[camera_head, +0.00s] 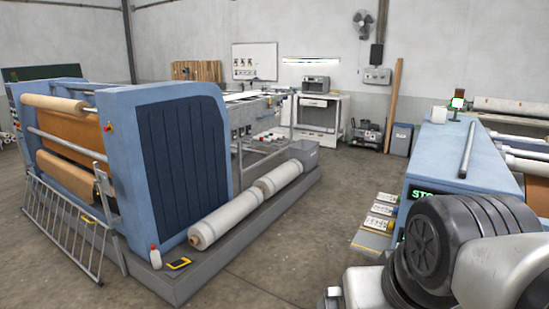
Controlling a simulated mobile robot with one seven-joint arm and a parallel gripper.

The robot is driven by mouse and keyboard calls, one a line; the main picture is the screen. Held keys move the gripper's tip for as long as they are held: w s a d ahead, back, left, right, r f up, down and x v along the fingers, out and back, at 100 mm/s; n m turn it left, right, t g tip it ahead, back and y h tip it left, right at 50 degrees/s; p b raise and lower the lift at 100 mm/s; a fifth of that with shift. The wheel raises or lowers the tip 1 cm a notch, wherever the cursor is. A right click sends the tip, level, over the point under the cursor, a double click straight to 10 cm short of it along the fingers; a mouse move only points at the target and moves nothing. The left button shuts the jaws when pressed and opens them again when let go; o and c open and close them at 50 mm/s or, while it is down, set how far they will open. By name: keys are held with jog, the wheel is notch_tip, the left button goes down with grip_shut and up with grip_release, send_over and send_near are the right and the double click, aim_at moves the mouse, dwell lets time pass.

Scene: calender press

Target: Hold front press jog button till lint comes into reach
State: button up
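The blue calender press (115,180) stands at the left, with cream and orange-brown rollers and cloth (68,145) on its open side. A small red control (109,127) is on its near frame; I cannot tell whether it is the jog button. A small box (104,183) is near the top of the railing at this side. No lint can be made out. Parts of my arm fill the lower right corner, well apart from the press. My gripper is not in view.
A grey metal railing (68,225) fronts the press. White rolls (245,205), a bottle (155,257) and a yellow-black item (179,263) lie or stand on its plinth. A blue machine (440,155) with a green display (423,193) is right. Floor (325,200) between is clear.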

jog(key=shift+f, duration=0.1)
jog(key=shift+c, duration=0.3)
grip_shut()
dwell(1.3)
